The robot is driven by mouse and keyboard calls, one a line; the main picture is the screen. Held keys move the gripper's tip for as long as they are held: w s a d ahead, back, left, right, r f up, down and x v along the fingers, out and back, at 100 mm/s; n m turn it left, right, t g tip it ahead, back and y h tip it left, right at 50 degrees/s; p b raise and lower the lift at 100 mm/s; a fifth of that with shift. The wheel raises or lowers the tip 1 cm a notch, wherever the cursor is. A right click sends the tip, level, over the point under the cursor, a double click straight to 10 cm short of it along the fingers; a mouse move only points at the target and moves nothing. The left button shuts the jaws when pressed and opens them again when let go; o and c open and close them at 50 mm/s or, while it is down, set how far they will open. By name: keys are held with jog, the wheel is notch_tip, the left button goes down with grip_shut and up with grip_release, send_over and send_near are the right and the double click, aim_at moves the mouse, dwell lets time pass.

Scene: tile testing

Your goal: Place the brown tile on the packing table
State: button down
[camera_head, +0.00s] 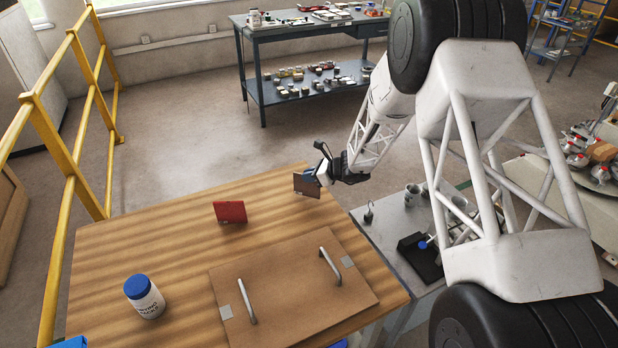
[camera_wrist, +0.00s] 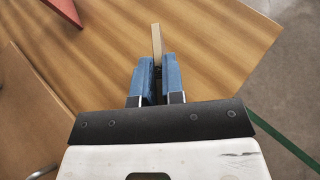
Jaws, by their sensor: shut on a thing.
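The brown tile (camera_head: 307,184) is upright, at the far right corner of the wooden packing table (camera_head: 150,246). In the wrist view the tile (camera_wrist: 157,45) shows edge-on as a thin tan strip. My gripper (camera_head: 316,176) is shut on it, with the blue fingers (camera_wrist: 155,78) on either side of it. The tile is over the table top in the wrist view; I cannot tell whether its lower edge touches the wood.
A red tile (camera_head: 230,212) stands on the table, left of the brown tile. A brown board with two metal handles (camera_head: 290,290) lies at the front. A white jar with a blue lid (camera_head: 144,297) stands at left. A grey side table (camera_head: 402,222) adjoins at right.

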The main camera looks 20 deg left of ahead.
jog(key=shift+f, duration=0.3)
jog(key=shift+f, duration=0.15)
jog(key=c, duration=1.2)
grip_release()
jog(key=v, duration=1.2)
